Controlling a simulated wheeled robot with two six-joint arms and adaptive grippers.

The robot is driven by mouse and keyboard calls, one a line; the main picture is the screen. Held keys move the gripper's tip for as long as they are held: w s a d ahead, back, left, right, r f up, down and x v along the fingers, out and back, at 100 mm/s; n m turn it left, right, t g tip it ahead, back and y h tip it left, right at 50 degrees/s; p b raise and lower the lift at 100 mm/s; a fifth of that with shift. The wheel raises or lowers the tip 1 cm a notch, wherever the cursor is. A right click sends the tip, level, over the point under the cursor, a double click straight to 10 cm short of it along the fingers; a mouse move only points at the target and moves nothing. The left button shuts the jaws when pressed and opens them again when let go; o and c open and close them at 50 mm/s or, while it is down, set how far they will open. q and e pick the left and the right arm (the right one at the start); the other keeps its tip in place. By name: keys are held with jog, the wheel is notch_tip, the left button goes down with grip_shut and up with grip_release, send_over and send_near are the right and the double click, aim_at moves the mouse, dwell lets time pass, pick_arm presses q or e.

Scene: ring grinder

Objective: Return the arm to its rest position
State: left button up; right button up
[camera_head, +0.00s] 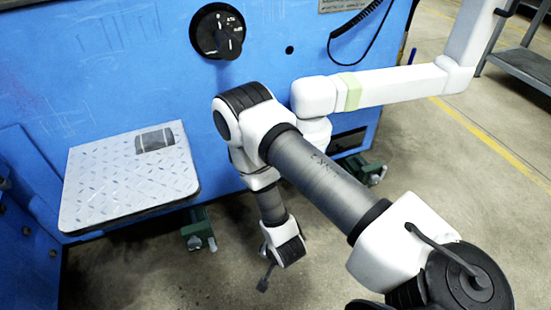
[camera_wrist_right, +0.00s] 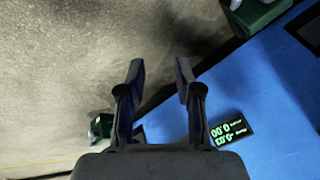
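My right arm (camera_head: 315,175) comes in from the lower right in the head view, bends in front of the blue machine and hangs down at its far end. Its lower end, near the floor area, shows a small dark part at the tip; the fingers are hard to make out there. In the right wrist view my right gripper (camera_wrist_right: 160,75) has its two dark fingers apart, with nothing between them. Grey floor and the blue machine lie beyond the fingers. My left gripper is not in view.
The blue machine (camera_head: 120,50) fills the back, with a black dial (camera_head: 217,31). A metal tread plate (camera_head: 125,195) juts out at left. A white jointed arm (camera_head: 400,85) stands behind my arm. Green feet (camera_head: 198,230) sit below. A lit display (camera_wrist_right: 230,130) shows in the wrist view.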

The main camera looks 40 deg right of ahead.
jog(key=shift+s+r+n, duration=0.2)
jog(key=shift+s+n, duration=0.5)
jog(key=shift+s, duration=0.25)
jog(key=s+a+r+n+g+y, duration=0.1)
jog(key=s+n+g, duration=0.1)
jog(key=s+n, duration=0.3)
jog(key=s+a+r+n+g, duration=0.1)
jog(key=s+r+n+g, duration=0.2)
jog(key=s, duration=0.4)
notch_tip(320, 180, up, 35)
jog(key=n+p, duration=0.2)
jog(key=p, duration=3.4)
jog(key=shift+d, duration=0.25)
jog(key=shift+r+p, duration=0.15)
jog(key=shift+p, duration=0.15)
